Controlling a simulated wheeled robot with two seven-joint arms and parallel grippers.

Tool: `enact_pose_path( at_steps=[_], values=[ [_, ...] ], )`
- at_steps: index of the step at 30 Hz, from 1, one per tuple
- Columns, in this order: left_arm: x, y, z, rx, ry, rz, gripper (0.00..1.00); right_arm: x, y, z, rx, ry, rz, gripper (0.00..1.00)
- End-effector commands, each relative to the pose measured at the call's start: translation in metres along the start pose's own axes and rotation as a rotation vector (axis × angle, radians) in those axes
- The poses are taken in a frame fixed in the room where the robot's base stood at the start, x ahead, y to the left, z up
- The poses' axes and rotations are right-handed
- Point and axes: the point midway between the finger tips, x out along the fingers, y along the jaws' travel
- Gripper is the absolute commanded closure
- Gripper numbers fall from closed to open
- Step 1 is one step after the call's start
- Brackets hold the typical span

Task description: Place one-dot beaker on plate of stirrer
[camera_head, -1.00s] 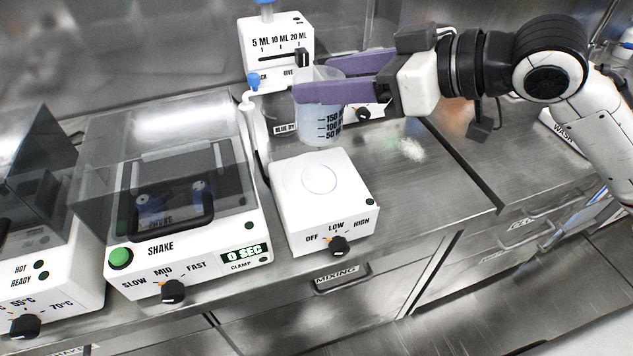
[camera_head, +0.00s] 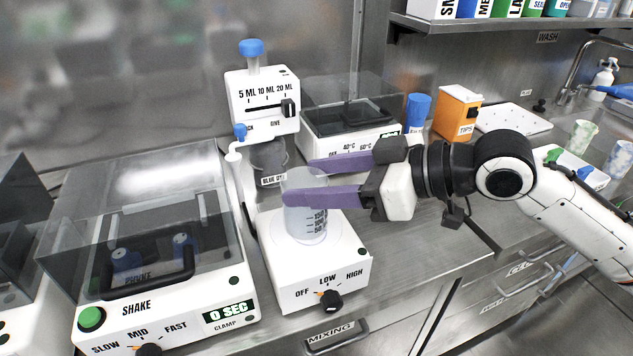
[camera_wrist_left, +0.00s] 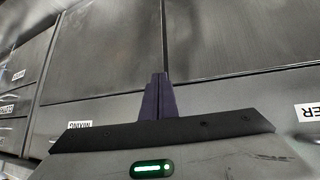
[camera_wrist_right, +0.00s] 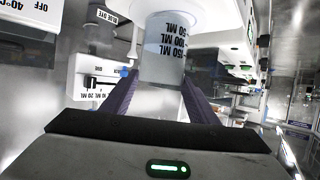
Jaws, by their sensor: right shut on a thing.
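A clear beaker (camera_head: 306,218) with dark volume marks is upright between the purple fingers of my right gripper (camera_head: 300,182), which is shut on it. It also shows in the right wrist view (camera_wrist_right: 163,52). No dot mark is visible on the side I see. The beaker's base is over the round plate of the white stirrer (camera_head: 342,266); I cannot tell whether it touches. The stirrer's knob faces the front. My left gripper (camera_wrist_left: 157,95) shows only in the left wrist view, its fingers together and empty, facing grey drawers.
A shaker with a clear lid (camera_head: 150,275) stands left of the stirrer. A dispenser (camera_head: 262,105) with a blue dye container (camera_head: 270,160) is close behind. A heater (camera_head: 350,115), a blue-capped item and an orange tips box (camera_head: 457,112) stand farther back.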

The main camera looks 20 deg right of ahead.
Motion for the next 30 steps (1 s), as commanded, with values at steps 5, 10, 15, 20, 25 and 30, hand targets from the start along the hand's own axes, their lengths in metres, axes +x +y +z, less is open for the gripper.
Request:
enact_pose_path(
  at_steps=[5, 10, 15, 20, 25, 30],
  values=[
    [-0.001, 0.001, -0.004, -0.001, 0.007, 0.001, 1.0, 0.0, 0.0, -0.002, -0.002, 0.004, 0.001, 0.84],
    [-0.001, 0.001, -0.004, -0.001, 0.009, 0.002, 1.0, 0.001, 0.0, 0.003, 0.0, 0.001, 0.001, 0.44],
    [-0.001, 0.001, -0.004, -0.001, 0.01, 0.002, 1.0, 0.001, 0.0, 0.002, -0.001, 0.001, 0.001, 0.27],
    [-0.001, 0.001, -0.004, -0.001, 0.009, 0.002, 1.0, 0.001, 0.0, 0.002, -0.001, 0.001, 0.001, 0.27],
    [0.0, 0.001, -0.002, -0.002, 0.005, 0.002, 1.0, -0.003, 0.001, 0.0, -0.001, 0.0, 0.002, 0.27],
    [0.002, 0.001, 0.002, -0.001, 0.002, 0.002, 1.0, -0.024, 0.002, 0.002, -0.002, -0.003, 0.006, 0.27]
  ],
)
